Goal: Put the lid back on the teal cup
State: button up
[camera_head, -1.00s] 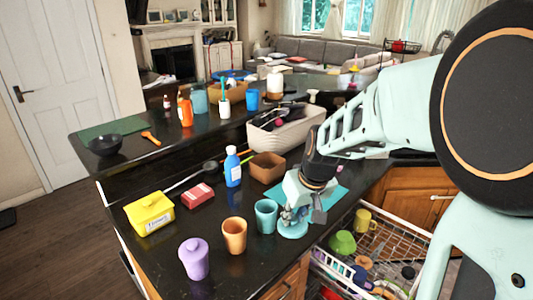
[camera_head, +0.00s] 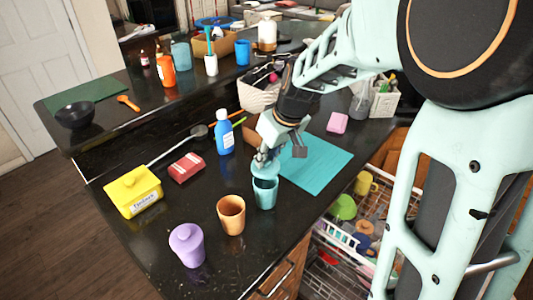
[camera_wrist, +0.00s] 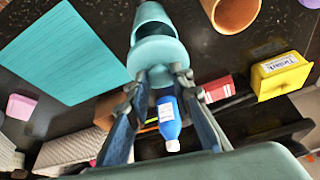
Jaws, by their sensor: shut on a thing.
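The teal cup (camera_head: 265,195) stands upright on the black counter, its mouth partly visible. My gripper (camera_head: 267,157) is shut on the teal lid (camera_head: 264,168) and holds it near the far side of the cup's rim. In the wrist view, the lid (camera_wrist: 160,50) sits between the fingertips of my gripper (camera_wrist: 160,78) and overlaps part of the cup (camera_wrist: 152,15). The cup's open mouth still shows beside the lid. I cannot tell whether lid and rim touch.
A blue bottle (camera_head: 224,135) is behind, and a teal mat (camera_head: 315,165) lies to the right. The open dishwasher rack (camera_head: 340,240) is at the lower right.

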aim_at(269, 167)
jog(key=shift+f+b, duration=1.8)
jog(key=shift+f, duration=0.85)
jog(key=shift+f+b, duration=0.2)
jog(key=shift+b, duration=0.55)
dwell(0.6)
jog(key=o, duration=0.9)
jog(key=shift+o, duration=0.6)
jog(key=o, duration=0.4)
jog(key=shift+c, duration=0.2)
